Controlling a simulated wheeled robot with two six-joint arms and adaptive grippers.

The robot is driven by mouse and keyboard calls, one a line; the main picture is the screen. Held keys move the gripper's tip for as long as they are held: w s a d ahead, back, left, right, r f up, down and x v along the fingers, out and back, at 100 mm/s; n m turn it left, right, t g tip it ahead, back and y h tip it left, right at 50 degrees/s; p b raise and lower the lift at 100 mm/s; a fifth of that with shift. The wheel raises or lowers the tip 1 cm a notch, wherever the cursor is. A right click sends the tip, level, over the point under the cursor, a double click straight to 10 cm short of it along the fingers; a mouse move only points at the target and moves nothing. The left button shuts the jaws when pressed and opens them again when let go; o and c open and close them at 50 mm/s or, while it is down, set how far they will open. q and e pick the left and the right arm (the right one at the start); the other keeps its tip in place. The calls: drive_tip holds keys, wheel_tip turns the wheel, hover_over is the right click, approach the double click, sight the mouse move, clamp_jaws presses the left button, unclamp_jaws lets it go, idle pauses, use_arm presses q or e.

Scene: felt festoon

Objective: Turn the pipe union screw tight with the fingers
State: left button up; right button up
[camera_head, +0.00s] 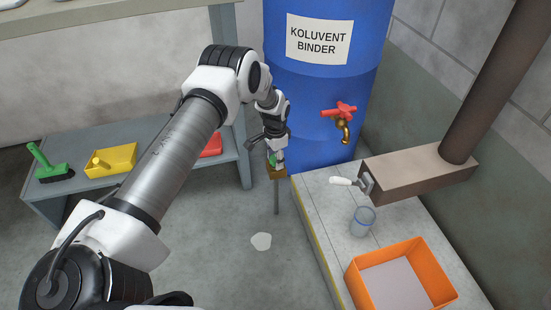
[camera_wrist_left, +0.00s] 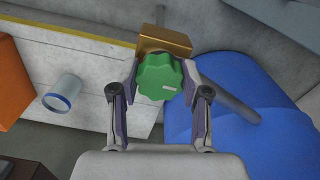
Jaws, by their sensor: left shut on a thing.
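The pipe union screw is a green lobed knob (camera_wrist_left: 158,77) with a small pale mark on its face, in front of a brass block (camera_wrist_left: 165,40) in the left wrist view. In the head view the green knob (camera_head: 272,160) shows only in part beside the gripper, and the brass block (camera_head: 277,173) sits on top of a thin grey post (camera_head: 277,197). My left gripper (camera_wrist_left: 159,82) is shut on the green knob, one finger on each side of it. It also shows in the head view (camera_head: 275,155). My right gripper is in neither view.
A blue drum (camera_head: 320,90) with a red-handled tap (camera_head: 339,110) stands behind the post. A pale ledge (camera_head: 335,225) at the right bears a clear cup (camera_head: 362,221), an orange bin (camera_head: 400,252) and a trowel (camera_head: 350,181). A grey shelf (camera_head: 75,195) stands at the left.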

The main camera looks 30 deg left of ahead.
sight(275, 158)
use_arm(q)
drive_tip(key=shift+s+f, duration=0.1)
idle(0.3)
drive_tip(key=o, duration=1.1)
drive_tip(key=shift+o, duration=0.2)
wheel_tip(275, 158, up, 12)
